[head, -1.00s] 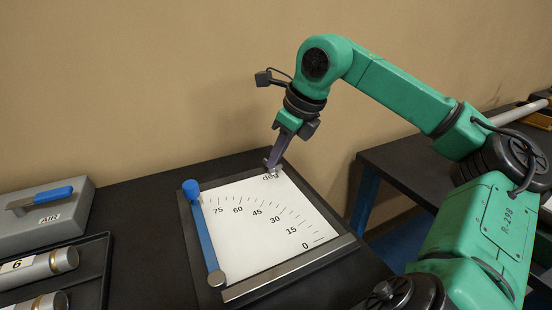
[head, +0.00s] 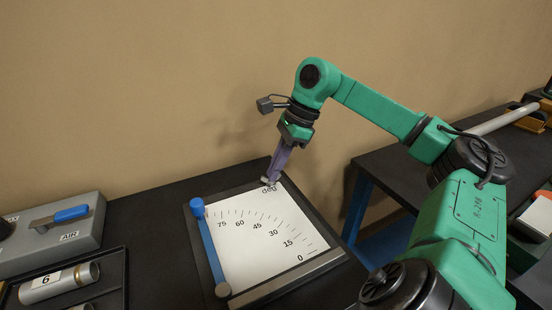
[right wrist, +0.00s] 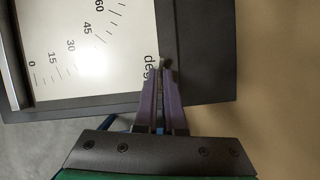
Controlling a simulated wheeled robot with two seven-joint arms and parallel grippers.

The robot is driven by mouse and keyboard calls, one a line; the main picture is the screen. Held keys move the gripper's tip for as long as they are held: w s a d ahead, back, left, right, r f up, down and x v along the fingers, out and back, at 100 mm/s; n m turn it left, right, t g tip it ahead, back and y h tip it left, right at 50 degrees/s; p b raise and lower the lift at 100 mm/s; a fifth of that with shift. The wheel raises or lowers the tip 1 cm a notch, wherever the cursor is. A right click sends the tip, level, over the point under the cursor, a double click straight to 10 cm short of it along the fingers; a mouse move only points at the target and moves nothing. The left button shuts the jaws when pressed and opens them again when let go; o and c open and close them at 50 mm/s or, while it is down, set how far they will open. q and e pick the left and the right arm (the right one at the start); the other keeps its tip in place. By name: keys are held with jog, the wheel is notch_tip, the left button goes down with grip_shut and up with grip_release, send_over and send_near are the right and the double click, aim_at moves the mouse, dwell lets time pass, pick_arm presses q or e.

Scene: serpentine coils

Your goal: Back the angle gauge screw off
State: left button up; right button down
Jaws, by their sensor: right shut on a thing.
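The angle gauge (head: 314,268) is a dark-framed white plate marked in degrees, lying on the black table. Its blue arm (head: 211,245) runs along the left edge, past the 75 mark, with a blue knob (head: 197,207) at its far end. A small grey screw (head: 267,181) sits at the far right corner, beside the "deg" print. My right gripper (head: 270,179) reaches down to it with purple fingers and is shut on it. In the right wrist view the closed fingers (right wrist: 163,72) meet at the screw, mostly hiding it. My left gripper is out of view.
A grey box with a blue handle (head: 71,214) and an AIR label stands at the left. In front of it, a black tray (head: 118,280) holds metal cylinders. A second dark table (head: 390,167) stands at the right, past a gap. A tan wall is behind.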

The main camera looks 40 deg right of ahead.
jog(key=shift+s+a+f+n+g+p, duration=0.1)
jog(key=shift+s+f+n+g+p, duration=0.05)
jog(key=shift+f+n+g+p, duration=0.25)
jog(key=shift+f, duration=0.1)
jog(key=c, duration=1)
grip_release()
jog(key=shift+s+a, duration=0.1)
jog(key=shift+s, duration=0.15)
jog(key=shift+w, duration=0.1)
jog(key=shift+r, duration=0.2)
